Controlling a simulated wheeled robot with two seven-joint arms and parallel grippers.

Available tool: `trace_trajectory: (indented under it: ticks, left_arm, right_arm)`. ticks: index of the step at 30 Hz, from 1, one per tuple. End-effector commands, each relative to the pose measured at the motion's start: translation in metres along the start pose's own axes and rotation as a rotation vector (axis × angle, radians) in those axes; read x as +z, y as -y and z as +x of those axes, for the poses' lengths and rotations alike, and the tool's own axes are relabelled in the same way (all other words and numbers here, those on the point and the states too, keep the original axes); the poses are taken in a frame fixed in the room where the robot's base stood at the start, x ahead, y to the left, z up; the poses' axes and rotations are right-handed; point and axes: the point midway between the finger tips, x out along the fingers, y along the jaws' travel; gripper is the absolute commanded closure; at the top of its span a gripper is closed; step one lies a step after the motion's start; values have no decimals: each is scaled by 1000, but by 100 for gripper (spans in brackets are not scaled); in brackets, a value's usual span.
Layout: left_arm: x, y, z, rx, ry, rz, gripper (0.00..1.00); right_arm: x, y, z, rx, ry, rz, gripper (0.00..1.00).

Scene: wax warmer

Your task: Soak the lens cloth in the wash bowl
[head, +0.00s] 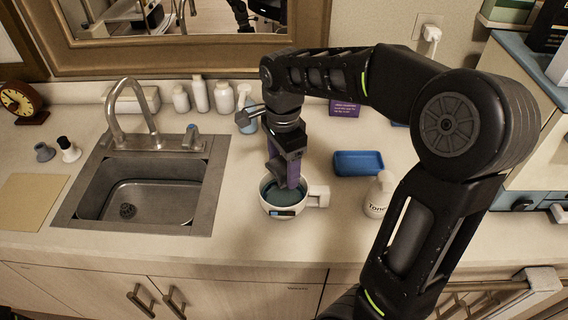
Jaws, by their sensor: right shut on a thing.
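The wash bowl appears to be the white round pot (275,210) with a side handle and a small dark display on its front. It stands on the counter right of the sink and has dark teal contents. My right gripper (289,180) points down over the pot, with its tips at or just inside the rim. It is shut on a narrow purple thing, apparently the lens cloth (283,170), whose lower end reaches into the pot. I cannot tell how deep it goes. My left gripper is not in view.
A sink (145,197) with a tall faucet is at the left. A blue tray (358,161) and a white labelled bottle (378,197) stand right of the pot. White bottles (200,94) line the back wall. Counter in front of the pot is clear.

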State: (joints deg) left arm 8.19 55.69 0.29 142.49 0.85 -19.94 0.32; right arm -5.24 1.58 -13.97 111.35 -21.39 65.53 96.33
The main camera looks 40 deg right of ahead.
Motion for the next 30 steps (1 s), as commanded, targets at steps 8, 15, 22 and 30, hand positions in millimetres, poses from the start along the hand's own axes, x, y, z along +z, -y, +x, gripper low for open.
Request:
trace_trajectory:
  ticks: [8,15,22,30]
  left_arm:
    - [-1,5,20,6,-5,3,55]
    - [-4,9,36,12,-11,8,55]
    - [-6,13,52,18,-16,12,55]
    - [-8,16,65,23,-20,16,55]
  right_arm:
    - [0,0,28,0,0,-1,65]
    - [0,0,54,1,0,-1,65]
    - [0,0,79,0,0,-1,65]
    - [0,0,100,0,0,0,65]
